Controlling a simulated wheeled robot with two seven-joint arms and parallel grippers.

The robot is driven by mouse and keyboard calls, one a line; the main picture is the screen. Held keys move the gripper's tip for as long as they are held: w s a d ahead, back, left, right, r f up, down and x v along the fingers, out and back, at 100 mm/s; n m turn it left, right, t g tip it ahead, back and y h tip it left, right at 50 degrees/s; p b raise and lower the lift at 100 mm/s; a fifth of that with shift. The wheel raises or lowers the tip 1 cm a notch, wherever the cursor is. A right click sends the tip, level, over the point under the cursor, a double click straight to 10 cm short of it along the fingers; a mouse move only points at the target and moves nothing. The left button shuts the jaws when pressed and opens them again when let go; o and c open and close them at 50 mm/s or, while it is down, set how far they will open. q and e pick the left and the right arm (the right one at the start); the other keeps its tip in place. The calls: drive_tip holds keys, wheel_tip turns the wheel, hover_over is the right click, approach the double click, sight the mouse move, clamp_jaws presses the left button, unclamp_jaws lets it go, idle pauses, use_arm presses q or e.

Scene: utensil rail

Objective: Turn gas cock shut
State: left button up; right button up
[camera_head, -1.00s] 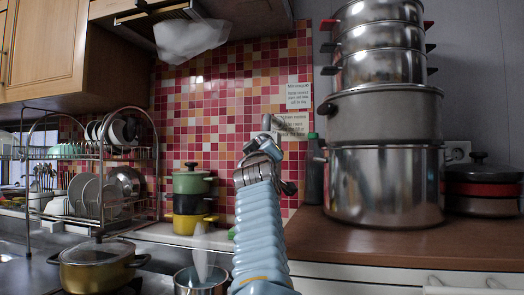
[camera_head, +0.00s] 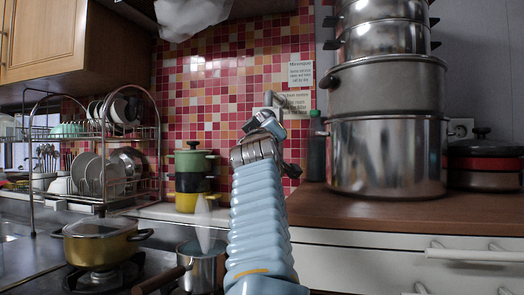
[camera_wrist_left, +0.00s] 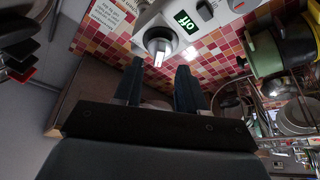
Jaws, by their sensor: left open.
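In the left wrist view, a round grey knob with a pale flat grip (camera_wrist_left: 160,50), apparently the gas cock, sits on a white box (camera_wrist_left: 178,22). A green label reading "off" (camera_wrist_left: 186,21) is on the box. My left gripper (camera_wrist_left: 159,88) is open, its two dark fingers apart and pointing toward the knob, with nothing visible between them. In the head view my left gripper (camera_head: 266,122) is at the end of the blue arm, in front of the tiled wall; the box and knob cannot be made out there. My right gripper is not in view.
Stacked steel pots (camera_head: 387,155) stand on the brown counter (camera_head: 400,211) to the right, beside a dark bottle (camera_head: 316,150). Coloured pots (camera_head: 194,160) and a dish rack (camera_head: 101,140) are left. A lidded pan (camera_head: 98,243) and a saucepan (camera_head: 203,268) are low in front.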

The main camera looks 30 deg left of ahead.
use_arm(q)
drive_tip(key=b+v, duration=0.3)
drive_tip(key=v, duration=0.5)
drive_tip(key=shift+s, duration=0.15)
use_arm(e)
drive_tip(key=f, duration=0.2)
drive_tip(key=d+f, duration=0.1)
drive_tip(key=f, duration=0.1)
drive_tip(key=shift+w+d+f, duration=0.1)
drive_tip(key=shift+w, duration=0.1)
use_arm(q)
drive_tip(key=shift+f, duration=0.15)
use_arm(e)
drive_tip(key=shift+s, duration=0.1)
